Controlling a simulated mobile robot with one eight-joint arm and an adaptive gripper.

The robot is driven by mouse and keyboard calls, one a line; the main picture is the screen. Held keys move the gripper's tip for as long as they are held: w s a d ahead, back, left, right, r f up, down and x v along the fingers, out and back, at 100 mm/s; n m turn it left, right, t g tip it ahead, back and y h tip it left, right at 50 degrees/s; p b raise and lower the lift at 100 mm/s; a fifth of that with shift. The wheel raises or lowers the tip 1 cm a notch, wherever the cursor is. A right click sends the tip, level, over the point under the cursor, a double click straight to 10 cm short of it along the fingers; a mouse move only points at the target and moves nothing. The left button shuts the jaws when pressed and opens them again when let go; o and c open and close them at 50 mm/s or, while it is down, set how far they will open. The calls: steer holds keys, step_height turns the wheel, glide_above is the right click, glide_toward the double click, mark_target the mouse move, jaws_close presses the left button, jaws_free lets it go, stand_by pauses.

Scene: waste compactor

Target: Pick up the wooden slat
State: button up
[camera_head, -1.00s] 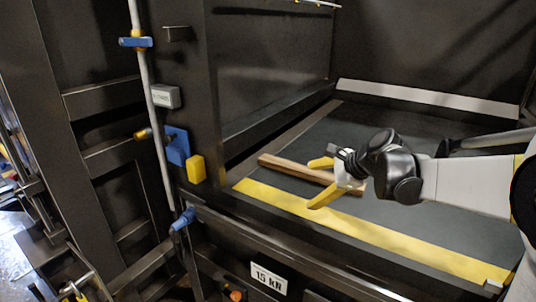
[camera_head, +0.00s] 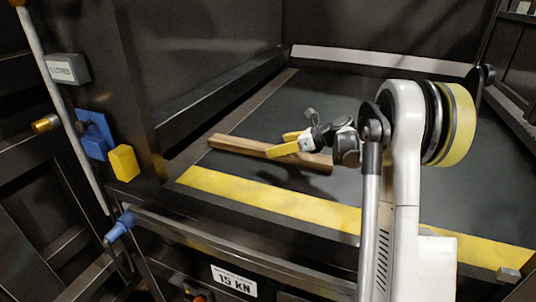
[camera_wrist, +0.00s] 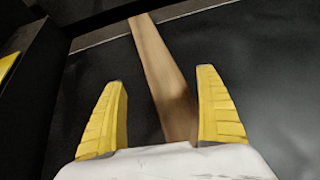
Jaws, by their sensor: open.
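The wooden slat (camera_head: 238,146) lies on the dark bed of the compactor, behind the yellow front strip, running slightly down to the right in the head view. My gripper (camera_head: 287,143) is over the slat's right half, with its yellow fingers apart. In the wrist view the slat (camera_wrist: 158,65) runs from the top down between the two open fingers of my gripper (camera_wrist: 162,92), nearer the right one. Its near end is hidden behind the white gripper body. Nothing is held. I cannot tell whether a finger touches the slat.
The compactor's dark wall (camera_head: 215,60) rises to the left of the slat. A yellow strip (camera_head: 270,203) marks the front edge of the bed. A blue block (camera_head: 94,135) and a yellow block (camera_head: 124,163) sit on the left post. The bed behind the slat is clear.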

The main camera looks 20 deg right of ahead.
mark_target(268, 147)
steer(key=shift+w+a+f, duration=0.25)
steer(key=shift+w+f, duration=0.3)
steer(key=shift+w, duration=0.05)
steer(key=b+x, duration=0.2)
steer(key=x, duration=0.2)
steer(key=shift+w+f, duration=0.1)
steer(key=shift+f, duration=0.1)
steer(key=shift+r, duration=0.1)
steer(key=c, duration=1.6)
